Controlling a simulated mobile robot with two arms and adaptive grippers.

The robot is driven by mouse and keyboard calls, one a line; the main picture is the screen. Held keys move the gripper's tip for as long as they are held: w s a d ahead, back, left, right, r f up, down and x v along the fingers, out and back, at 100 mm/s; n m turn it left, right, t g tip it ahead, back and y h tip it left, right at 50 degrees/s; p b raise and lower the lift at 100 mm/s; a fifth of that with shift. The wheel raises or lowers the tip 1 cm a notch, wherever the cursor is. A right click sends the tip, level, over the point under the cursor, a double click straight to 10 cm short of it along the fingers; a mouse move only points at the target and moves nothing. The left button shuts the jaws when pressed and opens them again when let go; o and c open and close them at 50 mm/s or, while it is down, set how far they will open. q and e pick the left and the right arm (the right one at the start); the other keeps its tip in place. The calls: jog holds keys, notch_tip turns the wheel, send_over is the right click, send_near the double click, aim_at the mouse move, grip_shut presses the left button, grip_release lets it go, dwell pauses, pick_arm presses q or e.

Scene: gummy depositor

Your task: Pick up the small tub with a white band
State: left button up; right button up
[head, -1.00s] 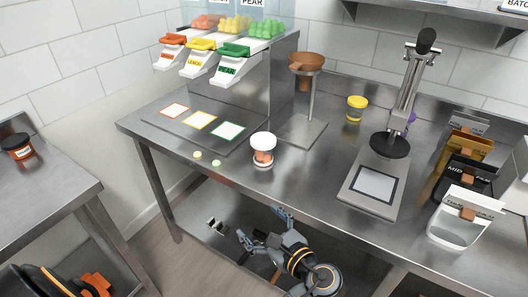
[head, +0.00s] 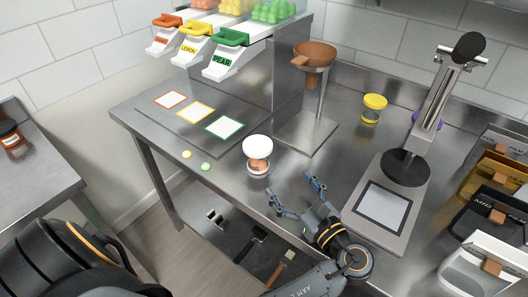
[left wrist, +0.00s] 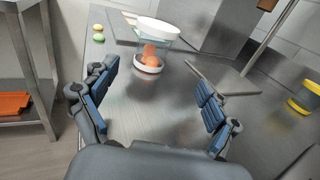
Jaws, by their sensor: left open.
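The small tub with a white band (head: 258,154) stands upright on the steel table, near its front edge. It has a white lid, clear sides, orange contents and a white band at the bottom. It also shows in the left wrist view (left wrist: 151,46), ahead of the fingers. My left gripper (head: 295,191) is open and empty, in front and to the right of the tub, with its fingertips pointing toward the table's back. In the left wrist view the open fingers (left wrist: 155,82) frame a clear gap, with the tub beyond them, untouched. My right gripper is not seen.
A funnel stand (head: 306,132) is behind the tub. A yellow-lidded tub (head: 373,108) stands farther back, and a press (head: 376,216) is to the right. Two small gummies (head: 205,166) lie left of the tub. Pouches (head: 480,262) stand at far right.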

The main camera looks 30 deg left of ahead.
aim_at(264, 160)
pick_arm(q)
jog(key=p+x, duration=0.1)
jog(key=x, duration=0.7)
jog(key=shift+s+a+r, duration=0.1)
jog(key=shift+a, duration=0.35)
jog(key=x, duration=0.1)
jog(key=p+x, duration=0.1)
jog(key=x, duration=0.2)
jog(key=shift+s+a+r+p, duration=0.15)
jog(key=shift+a+p, duration=0.15)
jog(key=shift+a, duration=0.25)
jog(key=shift+d, duration=0.1)
jog(key=c, duration=1.3)
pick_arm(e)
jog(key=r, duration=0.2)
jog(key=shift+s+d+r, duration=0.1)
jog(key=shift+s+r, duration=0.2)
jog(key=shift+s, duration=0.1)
